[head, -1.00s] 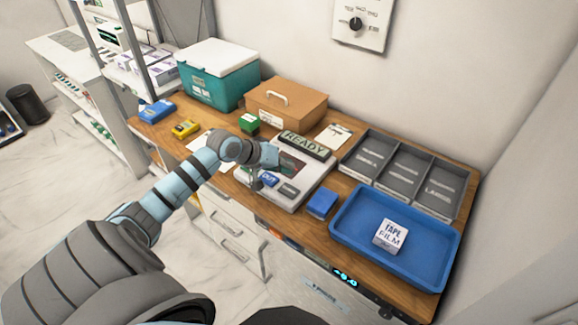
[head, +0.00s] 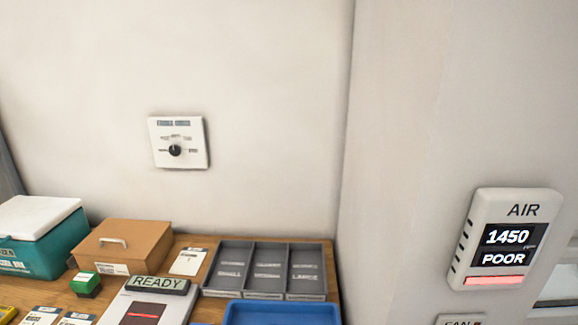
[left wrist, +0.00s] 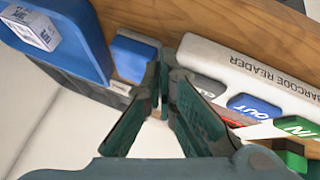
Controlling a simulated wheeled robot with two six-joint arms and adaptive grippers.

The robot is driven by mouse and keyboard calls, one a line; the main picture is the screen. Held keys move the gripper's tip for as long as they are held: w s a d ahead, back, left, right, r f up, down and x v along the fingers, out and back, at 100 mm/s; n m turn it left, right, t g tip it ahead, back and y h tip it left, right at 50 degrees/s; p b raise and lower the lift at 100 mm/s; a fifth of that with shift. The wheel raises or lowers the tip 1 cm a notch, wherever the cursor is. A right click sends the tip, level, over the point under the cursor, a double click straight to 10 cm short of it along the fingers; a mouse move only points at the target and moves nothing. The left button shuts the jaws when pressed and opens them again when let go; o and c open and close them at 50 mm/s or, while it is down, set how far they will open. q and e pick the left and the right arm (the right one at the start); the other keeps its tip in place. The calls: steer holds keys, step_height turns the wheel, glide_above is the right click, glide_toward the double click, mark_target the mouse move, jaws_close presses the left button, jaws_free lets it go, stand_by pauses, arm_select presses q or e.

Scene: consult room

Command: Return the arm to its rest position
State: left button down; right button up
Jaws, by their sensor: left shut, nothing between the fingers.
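My left gripper (left wrist: 165,70) shows in the left wrist view, shut and empty, with its fingertips close together. Beyond the fingertips is the white barcode reader (left wrist: 240,62) with a blue OUT button (left wrist: 255,106) and a green IN button (left wrist: 298,127). I cannot tell whether the fingers touch anything. In the head view the reader (head: 120,308) shows at the bottom edge, with a READY display (head: 158,286) and a red line on its screen. Neither arm is in the head view. My right gripper is not in view.
A blue tray (left wrist: 92,40) with a white tape box (left wrist: 32,27) and a small blue block (left wrist: 132,60) lie near the gripper. A grey divided tray (head: 235,270), brown box (head: 125,245) and teal cooler (head: 40,240) stand behind. A wall monitor (head: 505,240) reads AIR 1450 POOR.

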arm_select(q)
steer(key=s+d+f+m+g+y, duration=0.2)
steer(key=s+d, duration=0.2)
steer(key=s, duration=0.7)
steer(key=s+d+f+m+g+y, duration=0.2)
steer(key=s+d+f, duration=0.15)
steer(key=s, duration=0.85)
step_height(320, 180, down, 23)
steer(key=s+a+g+b, duration=0.1)
steer(key=s+a+b, duration=0.1)
steer(key=b, duration=0.1)
steer(key=s+f+g+b, duration=0.1)
steer(key=s+f+b, duration=0.1)
steer(key=s+f, duration=1)
steer(key=shift+s+f+n+h+b, duration=0.3)
steer(key=shift+s+f, duration=0.05)
steer(key=shift+s, duration=0.15)
